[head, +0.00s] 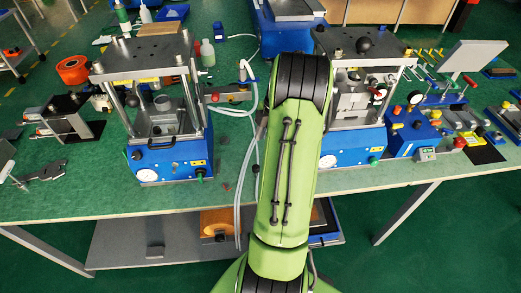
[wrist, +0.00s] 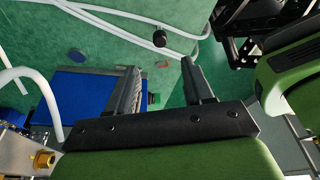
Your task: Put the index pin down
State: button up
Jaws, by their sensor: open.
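My gripper (wrist: 160,68) shows in the wrist view with its two dark fingers spread apart and nothing held between them. A small black knob-headed piece (wrist: 160,38) is on the green bench just beyond the fingertips, apart from them. It may be the index pin, but its shaft cannot be made out. A tiny red piece (wrist: 162,64) lies on the bench, seen between the fingers. In the head view my green arm hides the gripper.
The green bench (head: 60,205) carries a left press (head: 165,155) and a right press (head: 350,145) on blue bases. White hoses (wrist: 130,28) run across the bench close to the black knob. A blue disc (wrist: 76,55) lies left of the fingers. Tools crowd the right end.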

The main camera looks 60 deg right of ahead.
jog(key=w+a+r+m+h, duration=0.1)
jog(key=w+a+r+m, duration=0.15)
jog(key=a+r, duration=0.6)
jog(key=w+a+r+m+h, duration=0.25)
jog(key=a+r, duration=0.25)
jog(key=a, duration=0.7)
jog(key=s+a+r+m+t, duration=0.2)
jog(key=s+a+m+t, duration=0.2)
jog(key=s+a+m, duration=0.3)
jog(key=s+a, duration=0.5)
jog(key=a, duration=0.1)
jog(key=shift+s+m, duration=0.25)
jog(key=shift+m, duration=0.15)
jog(key=shift+a+y, duration=0.15)
jog(key=shift+y, duration=0.1)
notch_tip(320, 180, up, 3)
jog(key=p, duration=0.2)
jog(key=shift+p, duration=0.4)
